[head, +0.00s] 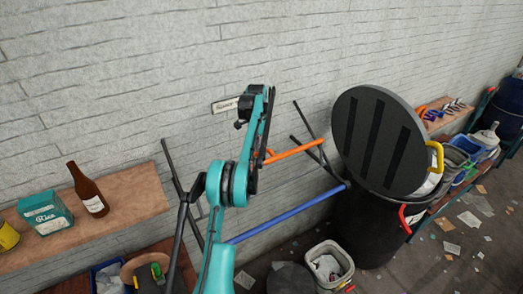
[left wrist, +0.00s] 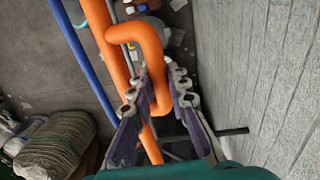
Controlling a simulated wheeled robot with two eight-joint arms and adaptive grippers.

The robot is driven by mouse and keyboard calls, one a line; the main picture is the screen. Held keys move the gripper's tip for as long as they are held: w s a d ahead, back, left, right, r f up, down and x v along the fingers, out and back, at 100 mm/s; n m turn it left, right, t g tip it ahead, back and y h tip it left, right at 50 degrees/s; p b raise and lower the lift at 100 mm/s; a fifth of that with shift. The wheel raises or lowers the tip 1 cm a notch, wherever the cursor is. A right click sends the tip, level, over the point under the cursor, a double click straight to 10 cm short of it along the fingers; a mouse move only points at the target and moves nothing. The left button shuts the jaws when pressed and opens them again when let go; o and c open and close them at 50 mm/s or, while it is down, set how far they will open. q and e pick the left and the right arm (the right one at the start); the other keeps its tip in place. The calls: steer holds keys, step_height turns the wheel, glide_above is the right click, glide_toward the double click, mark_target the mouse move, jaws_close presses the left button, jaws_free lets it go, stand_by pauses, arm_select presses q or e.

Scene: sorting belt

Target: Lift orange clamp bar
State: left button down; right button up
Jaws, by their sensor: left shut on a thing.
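The orange clamp bar (head: 295,151) spans from behind my left arm to crossed black legs beside the black bin in the head view. In the left wrist view the orange bar (left wrist: 104,40) is large and close, with a bent handle loop. My left gripper (left wrist: 162,88) is shut on this loop, one finger on each side. In the head view my arm hides the grip and the bar's left end. A blue bar (head: 290,215) runs below the orange one. My right gripper is not in view.
The black bin (head: 365,225) with its raised round lid (head: 377,140) stands close on the right. A brick wall (head: 120,90) is behind. A wooden shelf (head: 135,193) at the left holds a brown bottle (head: 88,190). A small pale bin (head: 329,265) is below.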

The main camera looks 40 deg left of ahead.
arm_select(q)
steer(key=shift+a, duration=0.25)
steer(key=shift+a, duration=0.1)
stand_by(0.3)
steer(key=c, duration=1.5)
jaws_free()
steer(key=shift+f, duration=0.1)
steer(key=shift+o, duration=0.3)
steer(key=shift+w+a+f, duration=0.25)
steer(key=shift+w+a, duration=0.05)
steer(key=shift+a, duration=0.15)
steer(key=shift+d+r, duration=0.1)
steer(key=shift+d, duration=0.25)
